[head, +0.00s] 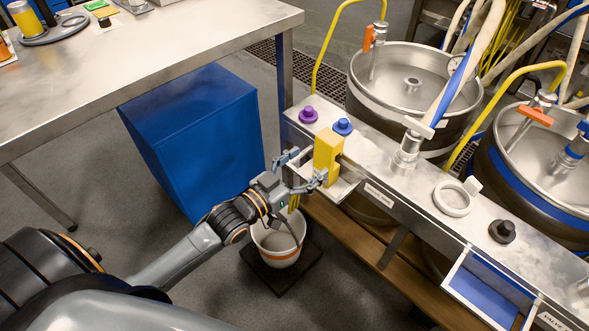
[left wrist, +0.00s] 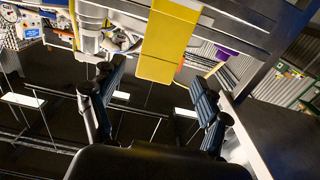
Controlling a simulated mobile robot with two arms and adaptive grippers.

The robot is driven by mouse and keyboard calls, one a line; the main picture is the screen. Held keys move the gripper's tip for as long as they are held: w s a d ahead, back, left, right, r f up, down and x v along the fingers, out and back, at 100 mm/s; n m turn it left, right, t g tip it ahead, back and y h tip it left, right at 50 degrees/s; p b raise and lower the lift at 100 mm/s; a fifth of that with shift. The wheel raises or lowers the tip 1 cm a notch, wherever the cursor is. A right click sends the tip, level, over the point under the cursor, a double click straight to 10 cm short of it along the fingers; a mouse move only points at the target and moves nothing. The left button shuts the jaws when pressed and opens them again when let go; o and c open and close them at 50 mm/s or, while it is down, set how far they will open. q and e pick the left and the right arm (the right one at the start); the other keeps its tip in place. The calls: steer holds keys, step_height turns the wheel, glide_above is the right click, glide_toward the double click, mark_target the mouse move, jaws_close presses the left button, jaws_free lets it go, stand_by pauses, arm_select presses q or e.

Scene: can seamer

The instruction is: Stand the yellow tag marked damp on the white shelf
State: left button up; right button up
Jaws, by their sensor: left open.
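A yellow block-like piece (head: 327,150), possibly the tag, stands at the left end of the steel bench; no marking on it is legible. It also shows in the left wrist view (left wrist: 170,45), ahead of the fingers. My left gripper (head: 302,169) is open at the near side of this piece, its fingers spread; in the left wrist view the gripper (left wrist: 158,95) has nothing visible held between its fingers. A small pale ledge (head: 342,188) juts from the bench below the yellow piece; I cannot tell if it is the white shelf. My right gripper is not in view.
A purple knob (head: 308,114) and a blue knob (head: 342,126) stand close behind the yellow piece. A white bucket (head: 279,243) is below my left gripper. A blue cabinet (head: 195,140) and steel table (head: 150,50) are at left. Steel kegs (head: 412,80) stand behind the bench.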

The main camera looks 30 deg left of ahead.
arm_select(q)
steer(key=s+f+n+g+y, duration=0.1)
steer(key=s+f+g+y, duration=0.2)
steer(key=s+f+g, duration=0.4)
steer(key=s+f+n+g+y, duration=0.1)
steer(key=s+f+g+y, duration=0.2)
steer(key=s+f+g, duration=0.3)
steer(key=s+f, duration=0.5)
steer(key=s, duration=0.6)
steer(key=shift+a+f+g, duration=0.2)
steer(key=shift+g, duration=0.2)
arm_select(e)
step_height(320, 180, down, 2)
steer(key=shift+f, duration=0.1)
arm_select(q)
steer(key=shift+w+p, duration=0.1)
steer(key=shift+p, duration=0.25)
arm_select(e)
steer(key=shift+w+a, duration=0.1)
